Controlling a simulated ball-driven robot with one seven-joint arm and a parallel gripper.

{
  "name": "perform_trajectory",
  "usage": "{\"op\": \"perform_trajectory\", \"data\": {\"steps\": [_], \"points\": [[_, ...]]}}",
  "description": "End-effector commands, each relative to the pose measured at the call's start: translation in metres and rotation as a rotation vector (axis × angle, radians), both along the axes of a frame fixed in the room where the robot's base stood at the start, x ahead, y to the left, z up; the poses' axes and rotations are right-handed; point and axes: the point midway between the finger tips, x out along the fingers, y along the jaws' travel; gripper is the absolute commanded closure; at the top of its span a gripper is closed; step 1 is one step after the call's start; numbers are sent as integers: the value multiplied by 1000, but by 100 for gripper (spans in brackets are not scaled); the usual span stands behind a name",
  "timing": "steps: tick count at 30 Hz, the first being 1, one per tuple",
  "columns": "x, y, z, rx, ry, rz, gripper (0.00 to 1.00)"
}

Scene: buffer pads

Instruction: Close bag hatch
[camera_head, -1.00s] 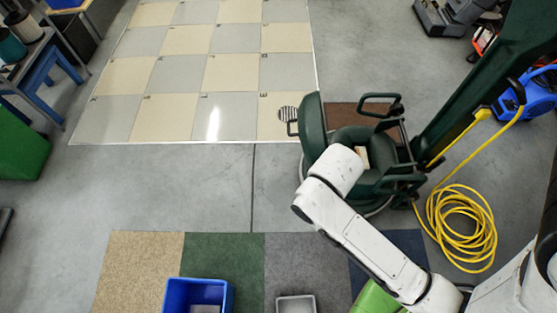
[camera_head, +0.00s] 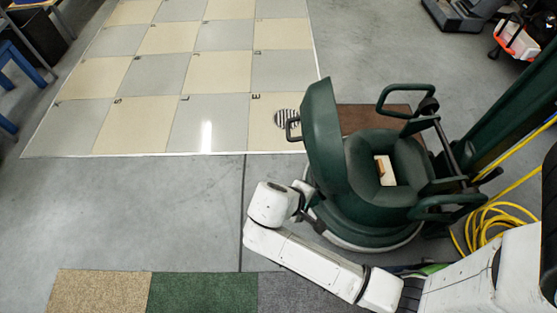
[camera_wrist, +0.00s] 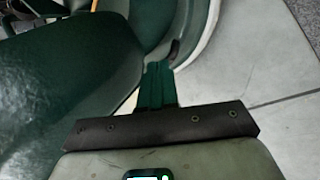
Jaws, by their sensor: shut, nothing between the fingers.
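The dark green bag hatch (camera_head: 322,130) stands open, upright at the left side of the green floor machine (camera_head: 375,205). The machine's hollow (camera_head: 405,155) is uncovered, and a small white and orange-brown item (camera_head: 384,170) lies in it. My gripper (camera_head: 312,192) is low at the hatch's left side, near its lower end; its tips are partly unclear there. In the wrist view, my gripper's green fingers (camera_wrist: 157,85) are together with nothing between them. A large dark green panel, likely the hatch (camera_wrist: 60,85), fills the left there; I cannot tell if the fingers touch it.
Black-green handles (camera_head: 405,100) and a thick green post (camera_head: 510,100) stand at the machine's right. A yellow cable (camera_head: 495,220) lies coiled beside it. Carpet squares (camera_head: 190,292) lie in front, and a tiled panel (camera_head: 190,80) behind. Grey floor at left (camera_head: 140,205) is clear.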

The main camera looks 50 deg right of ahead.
Motion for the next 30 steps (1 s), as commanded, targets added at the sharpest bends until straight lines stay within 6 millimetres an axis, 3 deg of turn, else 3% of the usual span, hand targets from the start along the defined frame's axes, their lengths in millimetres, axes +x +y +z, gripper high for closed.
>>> {"op": "perform_trajectory", "data": {"steps": [3, 7, 15, 22, 26, 30], "points": [[28, -1, -5, -227, 78, 63, 100], [63, 9, 2, -502, 135, 152, 100], [128, 63, 29, -976, 160, 353, 100], [147, 88, 39, -1132, 148, 431, 100], [149, 79, 42, -1141, 146, 433, 100], [151, 56, 47, -1138, 149, 430, 100]]}}
